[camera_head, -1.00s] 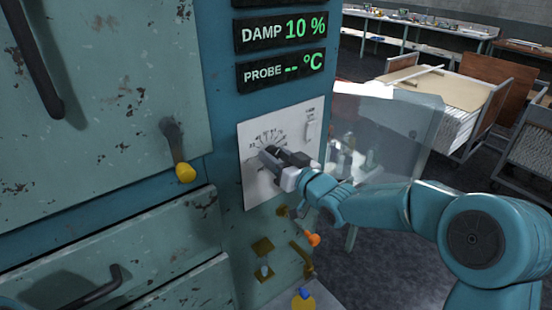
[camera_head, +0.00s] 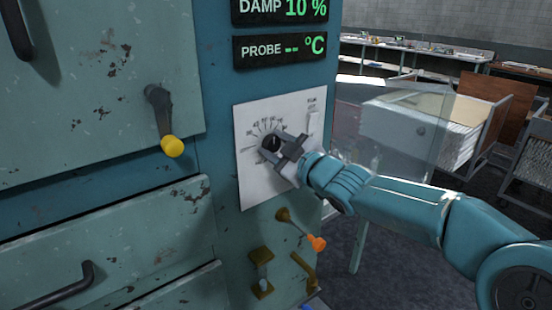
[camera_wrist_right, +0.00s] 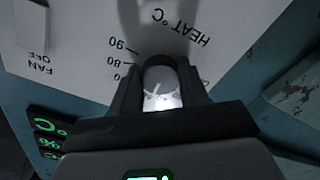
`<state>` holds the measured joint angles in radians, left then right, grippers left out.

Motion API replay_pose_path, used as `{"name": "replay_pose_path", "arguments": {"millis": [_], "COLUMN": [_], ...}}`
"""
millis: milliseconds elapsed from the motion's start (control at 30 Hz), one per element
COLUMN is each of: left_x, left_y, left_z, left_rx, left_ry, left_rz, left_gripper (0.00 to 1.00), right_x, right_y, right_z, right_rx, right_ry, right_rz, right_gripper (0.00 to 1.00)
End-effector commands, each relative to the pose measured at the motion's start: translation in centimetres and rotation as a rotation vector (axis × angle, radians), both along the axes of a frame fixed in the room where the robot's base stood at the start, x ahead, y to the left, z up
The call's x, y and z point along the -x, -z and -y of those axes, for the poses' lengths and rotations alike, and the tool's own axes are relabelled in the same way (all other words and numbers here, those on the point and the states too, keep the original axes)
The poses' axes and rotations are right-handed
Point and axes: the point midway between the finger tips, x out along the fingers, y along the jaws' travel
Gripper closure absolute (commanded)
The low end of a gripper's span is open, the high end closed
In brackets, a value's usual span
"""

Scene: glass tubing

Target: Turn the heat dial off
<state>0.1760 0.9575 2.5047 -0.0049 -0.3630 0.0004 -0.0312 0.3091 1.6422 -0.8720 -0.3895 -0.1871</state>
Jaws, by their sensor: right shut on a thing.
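The heat dial (camera_head: 270,143) is a dark round knob on a white scale plate (camera_head: 255,185) on the teal cabinet front. My right gripper (camera_head: 279,147) reaches it from the right and is shut on the dial. In the right wrist view the dial (camera_wrist_right: 161,88) shows a bright face between the two dark fingers (camera_wrist_right: 160,90). The printed word HEAT °C and the marks 80 and 90 are readable beside it. The fingers hide the rest of the scale and the dial's pointer setting is unclear. My left gripper is not in view.
Display panels reading DAMP 10 % (camera_head: 280,9) and PROBE (camera_head: 280,47) sit above the plate. A yellow-knobbed lever (camera_head: 172,146) is to the left and an orange-tipped lever (camera_head: 317,243) below. A fan switch (camera_head: 313,122) is at the plate's upper right. A clear panel (camera_head: 410,125) stands behind my right arm.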

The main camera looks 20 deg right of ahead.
Motion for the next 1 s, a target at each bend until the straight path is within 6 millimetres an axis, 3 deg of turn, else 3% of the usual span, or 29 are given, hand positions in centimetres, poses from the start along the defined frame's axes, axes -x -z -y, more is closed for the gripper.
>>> {"name": "replay_pose_path", "arguments": {"millis": [300,1000], "left_x": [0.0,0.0], "left_y": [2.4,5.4], "left_z": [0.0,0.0], "left_rx": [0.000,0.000], "left_ry": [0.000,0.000], "left_rz": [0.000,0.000], "left_gripper": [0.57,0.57], "right_x": [0.0,0.0], "right_y": [0.2,0.0], "right_z": [0.0,0.0], "right_rx": [0.282,0.906], "right_ry": [0.000,-0.001], "right_rz": [0.105,0.331], "right_gripper": [0.87,0.87]}}
